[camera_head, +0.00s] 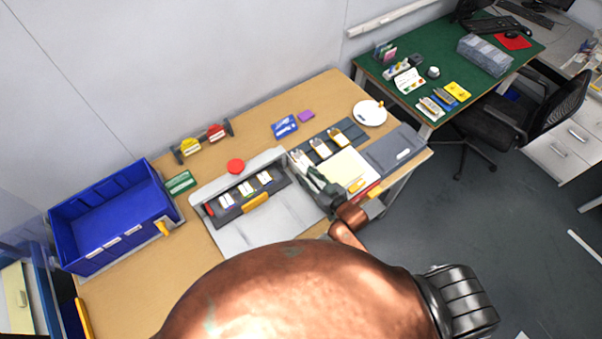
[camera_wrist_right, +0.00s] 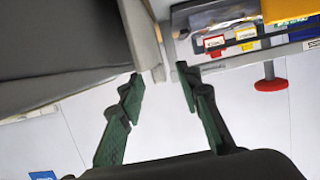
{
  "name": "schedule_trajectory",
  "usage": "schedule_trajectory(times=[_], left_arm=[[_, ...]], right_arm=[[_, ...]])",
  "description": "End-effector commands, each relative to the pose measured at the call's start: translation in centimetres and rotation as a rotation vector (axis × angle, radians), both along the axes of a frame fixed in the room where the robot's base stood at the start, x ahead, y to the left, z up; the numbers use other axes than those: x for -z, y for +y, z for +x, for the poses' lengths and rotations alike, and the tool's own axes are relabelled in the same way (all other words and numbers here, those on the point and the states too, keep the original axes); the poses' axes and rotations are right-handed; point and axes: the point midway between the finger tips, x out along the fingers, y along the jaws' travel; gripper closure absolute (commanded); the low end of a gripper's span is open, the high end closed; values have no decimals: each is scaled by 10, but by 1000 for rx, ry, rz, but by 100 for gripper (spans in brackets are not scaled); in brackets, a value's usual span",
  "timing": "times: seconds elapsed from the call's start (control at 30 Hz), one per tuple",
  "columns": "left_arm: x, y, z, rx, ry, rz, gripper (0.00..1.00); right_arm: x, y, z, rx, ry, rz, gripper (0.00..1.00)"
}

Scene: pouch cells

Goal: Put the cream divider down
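A cream divider (camera_head: 347,168) lies flat on the table, right of my right gripper (camera_head: 316,184) in the head view. A yellow tab (camera_head: 356,186) shows at its near edge. The right gripper is low over the table, beside the divider's left edge; the head view does not show whether they touch. In the right wrist view the gripper's two green-padded fingers (camera_wrist_right: 158,72) stand apart with a gap and nothing clearly held. A pale grey edge (camera_wrist_right: 151,45) shows just beyond the fingertips. My left gripper is not in view.
A grey tray (camera_head: 232,232) with several pouch cells stands left of the gripper. A dark strip (camera_head: 350,131) with cells lies behind the divider, a grey panel (camera_head: 394,150) to its right. A blue bin (camera_head: 112,216) stands at far left. A white dish (camera_head: 369,113) stands behind.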

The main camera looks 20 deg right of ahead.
Motion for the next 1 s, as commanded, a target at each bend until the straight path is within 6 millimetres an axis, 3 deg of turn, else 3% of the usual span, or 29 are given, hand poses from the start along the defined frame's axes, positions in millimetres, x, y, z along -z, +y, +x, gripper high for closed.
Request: schedule_trajectory(times=[0.3,0.6,1.0], left_arm=[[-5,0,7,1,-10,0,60],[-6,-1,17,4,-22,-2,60],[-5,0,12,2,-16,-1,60]], right_arm=[[10,13,38,3,0,-1,68],[12,13,41,4,0,-1,69],[12,13,41,4,0,-1,96]])
